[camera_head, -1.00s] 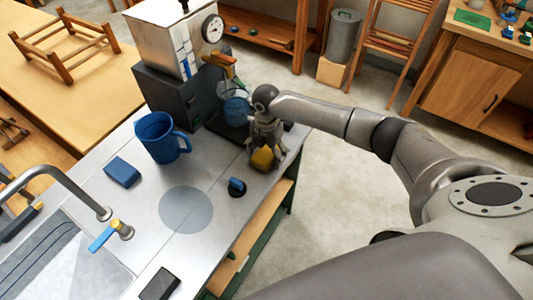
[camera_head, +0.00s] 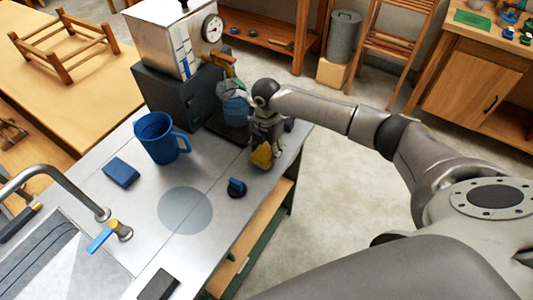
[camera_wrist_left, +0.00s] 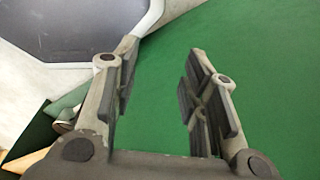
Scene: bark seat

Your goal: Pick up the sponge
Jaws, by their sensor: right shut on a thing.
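The yellow sponge (camera_head: 261,156) is at the right end of the metal counter, partly hidden by my right gripper. My right gripper (camera_head: 265,146) points down and is shut on the sponge. The sponge looks tilted between the fingers. Whether it touches the counter is hard to tell. My left gripper (camera_wrist_left: 158,100) shows only in the left wrist view, with its fingers wide apart and nothing between them. A green surface lies behind it.
A blue jug (camera_head: 159,137), a blue block (camera_head: 121,172), a small blue-and-black item (camera_head: 237,187) and a dark block (camera_head: 159,284) stand on the counter. A bluish container (camera_head: 237,110) is beside my right gripper. A tap (camera_head: 104,213) and sink are at left.

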